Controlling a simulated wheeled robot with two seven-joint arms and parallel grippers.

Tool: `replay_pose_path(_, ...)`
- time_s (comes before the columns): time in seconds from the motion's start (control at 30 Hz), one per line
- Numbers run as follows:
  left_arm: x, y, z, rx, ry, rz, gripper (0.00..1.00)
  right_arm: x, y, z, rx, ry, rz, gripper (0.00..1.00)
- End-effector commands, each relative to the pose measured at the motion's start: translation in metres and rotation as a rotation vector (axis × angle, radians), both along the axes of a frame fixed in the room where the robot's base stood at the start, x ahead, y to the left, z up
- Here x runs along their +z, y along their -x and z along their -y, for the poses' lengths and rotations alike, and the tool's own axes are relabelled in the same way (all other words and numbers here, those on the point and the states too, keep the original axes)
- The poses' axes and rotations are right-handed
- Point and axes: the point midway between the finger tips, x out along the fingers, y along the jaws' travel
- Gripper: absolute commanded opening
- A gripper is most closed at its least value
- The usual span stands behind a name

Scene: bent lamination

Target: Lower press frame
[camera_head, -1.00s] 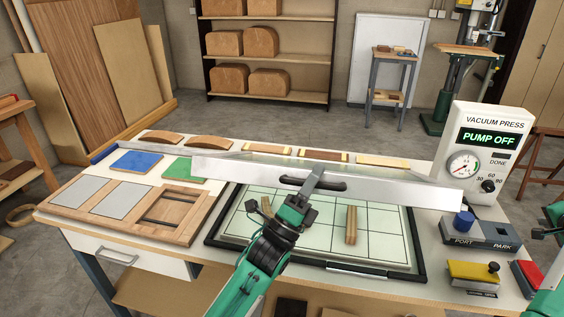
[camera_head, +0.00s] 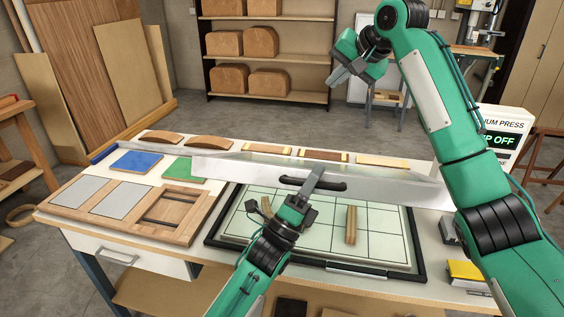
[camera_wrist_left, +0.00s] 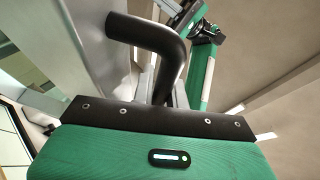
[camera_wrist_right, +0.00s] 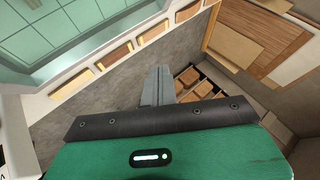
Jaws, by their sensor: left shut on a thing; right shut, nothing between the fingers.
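The press frame (camera_head: 400,190) is a raised silvery frame with a black bar handle (camera_head: 335,186) on its front side. It stands tilted up above the gridded press bed (camera_head: 285,234). My left gripper (camera_head: 317,178) is shut on the handle, which also shows in the left wrist view (camera_wrist_left: 150,35). My right gripper (camera_head: 338,76) is shut and empty, held high beyond the back of the bench, with its closed fingers in the right wrist view (camera_wrist_right: 158,85). My right arm hides most of the vacuum press box (camera_head: 508,125), whose visible display part reads "OFF".
A wooden strip (camera_head: 351,225) lies on the bed. Blue (camera_head: 137,162) and green (camera_head: 183,168) squares and a wooden frame (camera_head: 170,213) lie left of it. Curved wooden pieces (camera_head: 161,138) line the back edge. A yellow block (camera_head: 467,272) sits at the right.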

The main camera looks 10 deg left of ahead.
Motion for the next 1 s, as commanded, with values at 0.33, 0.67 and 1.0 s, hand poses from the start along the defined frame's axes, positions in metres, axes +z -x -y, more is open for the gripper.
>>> replay_pose_path(0.33,0.0,0.0,0.0,0.001,-0.001,-0.001,0.0,0.003,0.093,-0.095,0.116,0.355,-0.087,0.0)
replay_pose_path(0.67,0.0,0.0,-0.001,0.001,-0.001,-0.001,0.0,-0.014,0.144,-0.112,0.055,0.669,-0.156,0.0)
replay_pose_path(1.0,0.0,0.0,-0.001,0.002,0.0,-0.001,0.0,-0.029,0.149,-0.108,0.017,0.753,-0.177,0.0)
